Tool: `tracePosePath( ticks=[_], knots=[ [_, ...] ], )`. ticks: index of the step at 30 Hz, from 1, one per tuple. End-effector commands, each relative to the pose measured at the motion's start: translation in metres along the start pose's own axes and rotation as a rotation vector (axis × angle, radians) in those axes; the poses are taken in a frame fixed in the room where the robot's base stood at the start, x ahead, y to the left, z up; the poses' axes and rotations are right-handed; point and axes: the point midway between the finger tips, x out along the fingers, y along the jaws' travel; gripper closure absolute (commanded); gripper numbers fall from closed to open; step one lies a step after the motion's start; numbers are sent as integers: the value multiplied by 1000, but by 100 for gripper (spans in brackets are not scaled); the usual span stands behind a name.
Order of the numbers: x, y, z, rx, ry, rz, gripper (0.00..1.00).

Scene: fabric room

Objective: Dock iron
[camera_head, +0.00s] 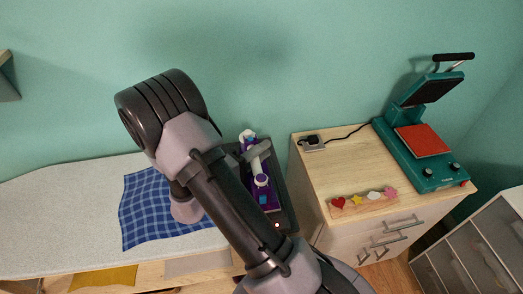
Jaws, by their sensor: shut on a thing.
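The purple iron (262,192) is at the right end of the ironing board, over the dark dock (288,215), which has a small lit orange light at its front. My arm hides the iron's left side. A grey part of my gripper (258,153) reaches from behind my arm across the iron's upper part and is shut on it. The fingertips are mostly hidden. I cannot tell whether the iron's sole touches the dock.
A blue checked cloth (150,208) lies on the pale ironing board (60,215). To the right, a wooden cabinet (345,165) carries a teal heat press (400,150), a small plug box (313,143) and a strip of colourful shapes (363,200). Grey drawers (480,250) stand at the lower right.

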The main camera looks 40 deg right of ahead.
Motion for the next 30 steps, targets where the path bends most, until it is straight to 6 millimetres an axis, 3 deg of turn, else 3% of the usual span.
tracePosePath(
  ticks=[1,4,15,30],
  knots=[
    [0,-1,0,0,0,0,74],
    [0,-1,0,0,0,0,54],
    [-3,2,0,0,1,0,54],
    [-106,3,-1,0,3,0,54]
  ],
)
